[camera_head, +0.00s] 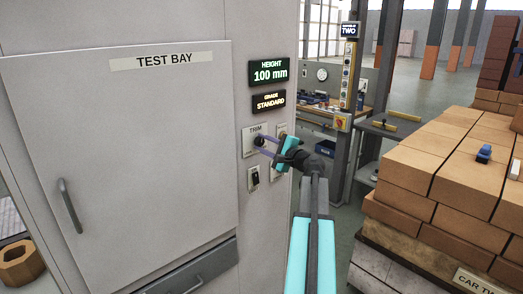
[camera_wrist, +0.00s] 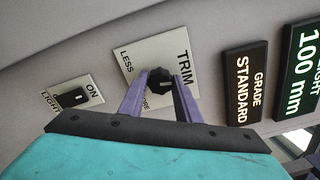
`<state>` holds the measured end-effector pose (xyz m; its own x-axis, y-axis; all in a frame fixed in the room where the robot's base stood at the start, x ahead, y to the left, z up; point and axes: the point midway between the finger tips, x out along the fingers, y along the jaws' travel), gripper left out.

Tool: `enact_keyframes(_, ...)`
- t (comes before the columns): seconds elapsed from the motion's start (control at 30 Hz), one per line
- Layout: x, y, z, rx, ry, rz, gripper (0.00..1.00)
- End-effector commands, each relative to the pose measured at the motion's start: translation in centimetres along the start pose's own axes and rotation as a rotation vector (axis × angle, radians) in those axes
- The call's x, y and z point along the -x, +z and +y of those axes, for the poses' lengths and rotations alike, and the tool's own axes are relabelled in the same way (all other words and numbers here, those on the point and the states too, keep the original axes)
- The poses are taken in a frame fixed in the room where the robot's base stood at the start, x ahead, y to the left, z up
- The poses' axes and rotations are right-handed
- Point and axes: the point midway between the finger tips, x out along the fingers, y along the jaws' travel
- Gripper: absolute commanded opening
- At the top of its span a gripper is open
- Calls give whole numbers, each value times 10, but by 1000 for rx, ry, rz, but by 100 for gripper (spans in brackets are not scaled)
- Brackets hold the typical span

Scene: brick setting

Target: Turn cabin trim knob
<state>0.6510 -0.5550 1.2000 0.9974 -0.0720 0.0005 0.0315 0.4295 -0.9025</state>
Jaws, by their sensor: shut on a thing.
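The trim knob (camera_head: 259,141) is a small black ribbed knob on a pale plate marked TRIM on the grey cabin wall. The knob also shows in the wrist view (camera_wrist: 160,78), where its plate (camera_wrist: 146,53) reads TRIM and LESS, with another word partly covered by a finger. My gripper (camera_head: 263,145) reaches in from the right with its purple fingers at the knob. In the wrist view the fingers (camera_wrist: 159,88) stand one on each side of the knob, shut on it. The lower part of the plate is partly hidden by the fingers.
Beside the knob are a light switch (camera_wrist: 72,98) marked ON, a GRADE STANDARD display (camera_head: 269,101) and a HEIGHT 100 mm display (camera_head: 269,72). A TEST BAY door (camera_head: 130,150) with a handle is at left. Stacked bricks (camera_head: 445,180) stand at right.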

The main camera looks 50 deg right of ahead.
Motion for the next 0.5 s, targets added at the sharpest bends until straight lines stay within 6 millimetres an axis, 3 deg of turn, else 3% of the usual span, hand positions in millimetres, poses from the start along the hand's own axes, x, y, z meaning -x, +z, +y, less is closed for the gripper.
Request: enact_keyframes(0.5, 0, 0, 0, 45, 1, 1, 8)
